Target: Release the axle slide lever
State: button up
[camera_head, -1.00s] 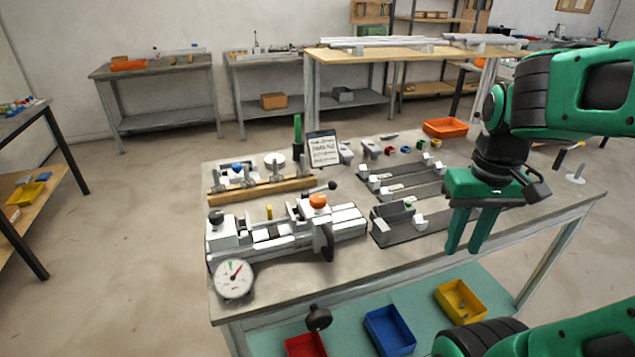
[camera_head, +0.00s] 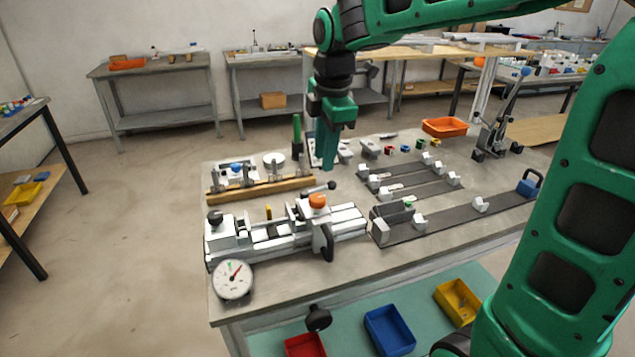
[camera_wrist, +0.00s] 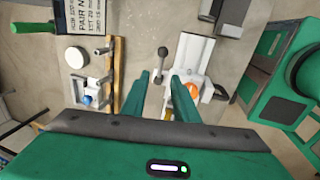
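The axle slide jig (camera_head: 350,220) is a grey and white fixture along the bench's front left, with an orange knob (camera_head: 317,200) on top. A short lever with a dark ball end (camera_head: 331,185) sticks out from its back side; in the wrist view this lever (camera_wrist: 161,54) shows just past the gap between the fingers. My gripper (camera_head: 329,166) points down above and behind the lever, apart from it. Its two fingers (camera_wrist: 160,78) are parted with nothing between them. The right finger partly covers the jig in the wrist view, where the orange knob (camera_wrist: 193,91) shows beside it.
A wooden rail with clamps (camera_head: 262,189) lies behind the jig, and a dial gauge (camera_head: 233,279) sits at the front left. Dark rail fixtures (camera_head: 440,222) lie to the right. A green upright post (camera_head: 297,135) and a sign stand behind, close to my gripper.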

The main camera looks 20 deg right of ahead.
aim_at(321, 188)
jog(key=f, duration=0.3)
jog(key=w+f, duration=0.1)
jog(key=f, duration=0.4)
jog(key=shift+w+f, duration=0.3)
jog(key=shift+f, duration=0.05)
grip_shut()
jog(key=shift+w+r, duration=0.1)
dwell(0.8)
